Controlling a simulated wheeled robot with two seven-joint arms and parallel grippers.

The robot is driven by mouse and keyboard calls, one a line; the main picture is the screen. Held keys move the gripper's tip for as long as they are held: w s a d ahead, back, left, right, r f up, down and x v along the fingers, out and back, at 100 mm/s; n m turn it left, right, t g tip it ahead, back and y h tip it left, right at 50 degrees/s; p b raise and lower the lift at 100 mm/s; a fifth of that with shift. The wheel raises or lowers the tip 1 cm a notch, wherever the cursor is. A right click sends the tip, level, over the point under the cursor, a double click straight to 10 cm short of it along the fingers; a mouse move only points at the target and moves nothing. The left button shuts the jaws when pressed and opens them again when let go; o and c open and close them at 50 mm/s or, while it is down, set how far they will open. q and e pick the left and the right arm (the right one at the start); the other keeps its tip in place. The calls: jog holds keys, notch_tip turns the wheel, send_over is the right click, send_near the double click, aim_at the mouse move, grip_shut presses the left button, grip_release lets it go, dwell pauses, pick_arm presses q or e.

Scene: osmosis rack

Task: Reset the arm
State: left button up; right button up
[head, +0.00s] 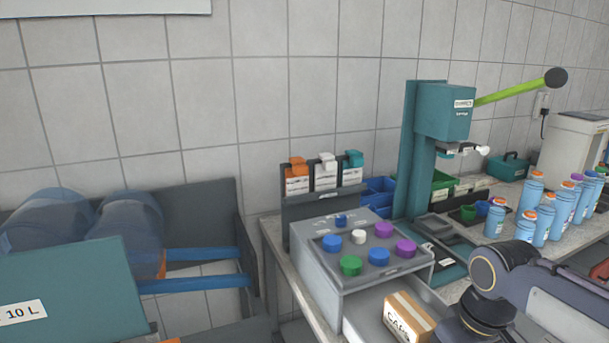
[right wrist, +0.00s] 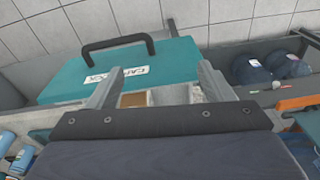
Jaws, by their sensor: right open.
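My right arm (head: 500,285) reaches in from the lower right in the head view, bent beside the bench, and its fingertips are not visible there. In the right wrist view my right gripper (right wrist: 160,88) is open, its two grey fingers spread wide with nothing held between them. Beyond the fingers is a teal panel (right wrist: 75,80) with a white label and a black handle (right wrist: 118,44). My left gripper is not in view. A teal press (head: 445,115) stands on the bench, its green lever (head: 515,88) raised to the right with a black knob.
A grey box (head: 335,268) with coloured caps on top stands left of my right arm, its drawer open with a cardboard box (head: 408,318) inside. Several blue bottles (head: 530,225) stand at the right. Large blue jugs (head: 130,225) lie in a rack at the left.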

jog(key=s+a+f+m+t+y, duration=0.1)
jog(key=s+a+f+m+t, duration=0.1)
jog(key=s, duration=0.4)
jog(key=s+a+f+m+t+y, duration=0.1)
jog(key=s+f+m+t+y, duration=0.1)
jog(key=s, duration=0.5)
jog(key=shift+a+f+m+t, duration=0.2)
jog(key=shift+a+m+t, duration=0.15)
jog(key=shift+m, duration=0.25)
jog(key=shift+c, duration=0.4)
